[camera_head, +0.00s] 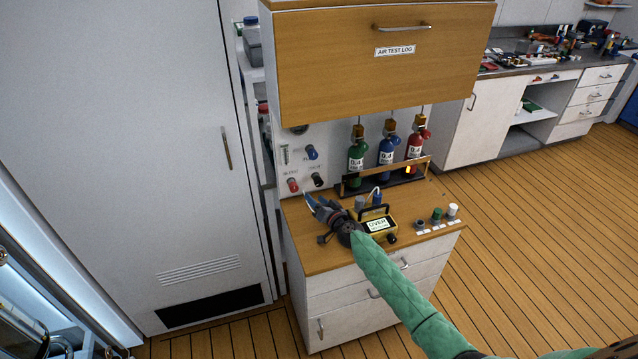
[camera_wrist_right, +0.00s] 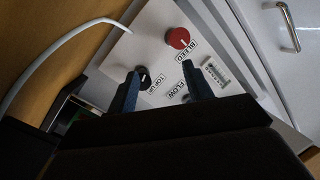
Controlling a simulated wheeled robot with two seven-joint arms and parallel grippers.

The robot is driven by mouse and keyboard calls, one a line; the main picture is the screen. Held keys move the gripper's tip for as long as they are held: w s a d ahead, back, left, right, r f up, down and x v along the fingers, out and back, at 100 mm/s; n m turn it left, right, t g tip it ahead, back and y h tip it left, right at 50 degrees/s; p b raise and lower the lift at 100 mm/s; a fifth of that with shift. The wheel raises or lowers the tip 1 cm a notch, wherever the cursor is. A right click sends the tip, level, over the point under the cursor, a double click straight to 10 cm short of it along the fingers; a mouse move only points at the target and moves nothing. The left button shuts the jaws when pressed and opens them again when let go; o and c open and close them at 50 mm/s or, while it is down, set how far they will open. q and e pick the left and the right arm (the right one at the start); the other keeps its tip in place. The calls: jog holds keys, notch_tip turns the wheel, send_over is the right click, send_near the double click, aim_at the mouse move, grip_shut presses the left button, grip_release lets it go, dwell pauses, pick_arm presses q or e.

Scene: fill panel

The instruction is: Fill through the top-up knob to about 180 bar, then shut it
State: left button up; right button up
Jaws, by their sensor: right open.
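The white fill panel (camera_head: 330,139) stands at the back of the wooden counter. It carries a red bleed knob (camera_head: 292,185), a black knob (camera_head: 317,180) and a blue knob (camera_head: 312,152). My right gripper (camera_head: 318,203) is open, low in front of the panel. In the wrist view its fingers (camera_wrist_right: 160,82) are apart, one beside the top-up knob; contact cannot be told. A dark round gauge (camera_head: 298,129) is mostly hidden under the cabinet; its reading is hidden.
A yellow meter (camera_head: 379,225) reading "OVER" stands right of my gripper. Green (camera_head: 356,158), blue (camera_head: 386,153) and red (camera_head: 415,147) bottles stand in a rack behind. A wooden cabinet (camera_head: 375,75) overhangs the panel. A white hose (camera_wrist_right: 55,45) runs near the panel.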

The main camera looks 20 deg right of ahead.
aim_at(319, 184)
jog(key=d+h, duration=0.2)
jog(key=d+m+h, duration=0.1)
jog(key=shift+w+d+t, duration=0.1)
jog(key=shift+w+t, duration=0.25)
jog(key=shift+t, duration=0.05)
jog(key=shift+w+d+r+h, duration=0.1)
jog(key=shift+d+r+h, duration=0.05)
jog(key=shift+d+h, duration=0.2)
jog(key=w, duration=0.2)
jog(key=w+b, duration=0.1)
jog(key=w, duration=0.1)
jog(key=w+b, duration=0.1)
jog(key=w, duration=0.1)
jog(key=shift+w+a, duration=0.25)
jog(key=shift+w, duration=0.05)
pick_arm(q)
jog(key=w+d+t, duration=0.1)
jog(key=w+t, duration=0.1)
jog(key=w, duration=0.6)
jog(key=shift+d+r+h+b, duration=0.15)
jog(key=shift+d+h+b, duration=0.15)
jog(key=shift+d, duration=0.05)
pick_arm(e)
jog(key=shift+w+a, duration=0.1)
jog(key=shift+w, duration=0.4)
